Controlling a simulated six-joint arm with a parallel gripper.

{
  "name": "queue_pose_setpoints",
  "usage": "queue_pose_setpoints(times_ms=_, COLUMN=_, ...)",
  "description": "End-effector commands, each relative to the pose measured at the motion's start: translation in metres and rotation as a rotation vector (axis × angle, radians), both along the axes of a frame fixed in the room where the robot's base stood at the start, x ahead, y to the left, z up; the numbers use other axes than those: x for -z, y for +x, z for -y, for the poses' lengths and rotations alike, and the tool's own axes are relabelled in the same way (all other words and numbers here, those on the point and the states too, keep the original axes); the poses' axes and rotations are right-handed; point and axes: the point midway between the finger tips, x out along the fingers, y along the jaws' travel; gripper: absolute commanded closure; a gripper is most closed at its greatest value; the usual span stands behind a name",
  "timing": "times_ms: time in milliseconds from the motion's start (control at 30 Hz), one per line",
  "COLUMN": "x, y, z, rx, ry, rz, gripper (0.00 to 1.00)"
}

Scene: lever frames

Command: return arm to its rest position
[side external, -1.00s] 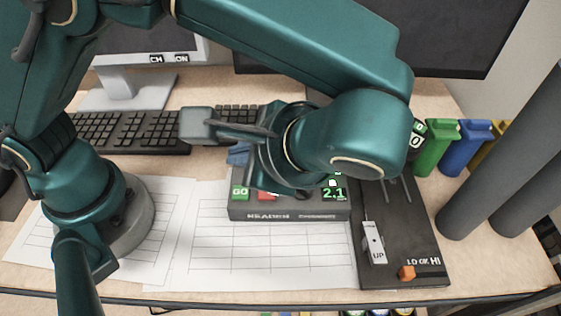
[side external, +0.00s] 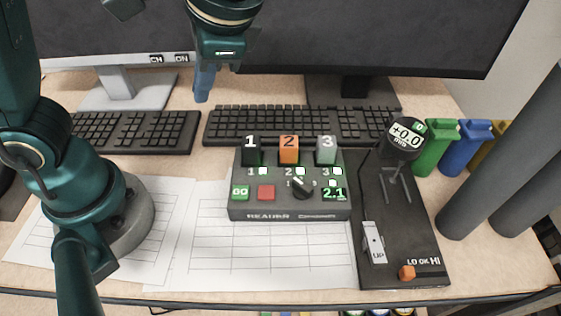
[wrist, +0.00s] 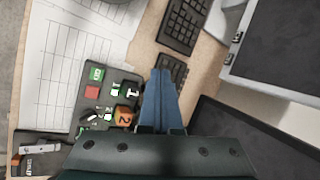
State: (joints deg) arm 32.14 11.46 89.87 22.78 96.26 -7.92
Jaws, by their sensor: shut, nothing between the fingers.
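My gripper (side external: 203,88) hangs in the air in front of the monitors, above the keyboards and behind the reader box, touching nothing. Its blue fingers also show in the wrist view (wrist: 162,103), close together and empty. The dark reader box (side external: 290,205) stands on the desk with blocks marked 1, 2 and 3 along its back. It has a green GO button, a red button, a black knob and a green display reading 2.1. To its right lies a dark panel (side external: 400,230) with a white UP lever, an orange block by "LO OK HI" and a round dial reading +0.0.
Two monitors (side external: 390,40) stand at the back, with dark keyboards (side external: 300,122) before them. Green, blue and yellow bins (side external: 465,150) and thick grey posts (side external: 520,150) are at the right. Paper sheets (side external: 260,255) lie flat in front of the reader box.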

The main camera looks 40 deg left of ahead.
Motion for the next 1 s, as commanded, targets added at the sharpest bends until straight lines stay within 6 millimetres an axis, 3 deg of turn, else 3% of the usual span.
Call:
queue_pose_setpoints(times_ms=200, x=-0.012, y=-0.021, z=-0.033, rx=-0.156, ry=-0.198, rz=0.155, gripper=1.00)
queue_pose_setpoints(times_ms=400, x=-0.007, y=-0.039, z=-0.043, rx=-0.267, ry=-0.361, rz=0.338, gripper=1.00)
queue_pose_setpoints(times_ms=767, x=0.020, y=-0.041, z=-0.029, rx=-0.327, ry=-0.565, rz=0.593, gripper=1.00)
queue_pose_setpoints(times_ms=1000, x=0.018, y=-0.033, z=-0.026, rx=-0.305, ry=-0.583, rz=0.626, gripper=1.00)
